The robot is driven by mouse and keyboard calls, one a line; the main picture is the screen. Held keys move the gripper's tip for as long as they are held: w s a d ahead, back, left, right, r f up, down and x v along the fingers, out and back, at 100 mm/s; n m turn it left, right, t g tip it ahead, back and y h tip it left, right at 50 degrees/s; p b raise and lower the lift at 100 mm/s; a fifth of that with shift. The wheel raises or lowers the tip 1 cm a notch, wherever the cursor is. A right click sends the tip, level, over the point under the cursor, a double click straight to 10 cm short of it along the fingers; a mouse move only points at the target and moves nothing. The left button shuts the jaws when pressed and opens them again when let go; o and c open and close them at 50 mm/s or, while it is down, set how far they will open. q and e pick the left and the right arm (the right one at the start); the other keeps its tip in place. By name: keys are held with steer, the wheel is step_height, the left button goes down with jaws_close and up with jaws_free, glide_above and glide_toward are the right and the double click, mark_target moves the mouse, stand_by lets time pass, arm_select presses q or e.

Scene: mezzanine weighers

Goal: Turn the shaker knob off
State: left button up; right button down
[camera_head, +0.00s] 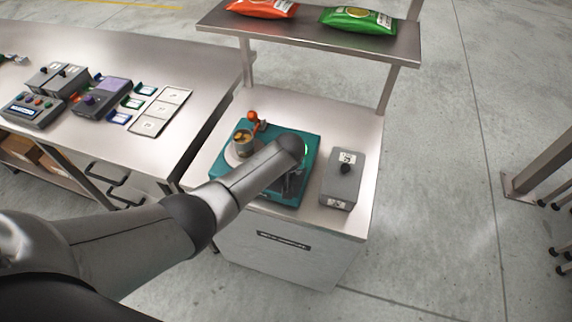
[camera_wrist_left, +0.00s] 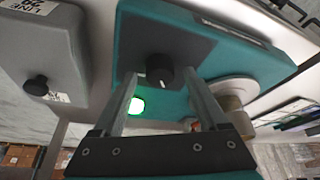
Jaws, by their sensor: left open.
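The teal shaker (camera_head: 230,172) stands on the small metal bench, partly covered by my left arm. In the left wrist view, the shaker (camera_wrist_left: 215,60) has a dark panel with a round black knob (camera_wrist_left: 160,68) bearing a white pointer mark. A green light (camera_wrist_left: 137,106) glows beside the knob. My left gripper (camera_wrist_left: 159,78) is open, its two fingers on either side of the knob; I cannot tell whether they touch it. In the head view, my left gripper is mostly hidden behind my forearm. My right gripper is not in view.
A grey box (camera_head: 343,184) with its own black knob stands right of the shaker. A cup (camera_head: 243,146) sits on the shaker's round platform, near an orange object (camera_head: 252,118). A shelf (camera_head: 310,38) with bags rises behind. The left bench (camera_head: 150,60) holds several devices.

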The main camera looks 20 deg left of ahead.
arm_select(q)
steer(key=p+v, duration=0.2)
steer(key=v, duration=1.3)
stand_by(0.3)
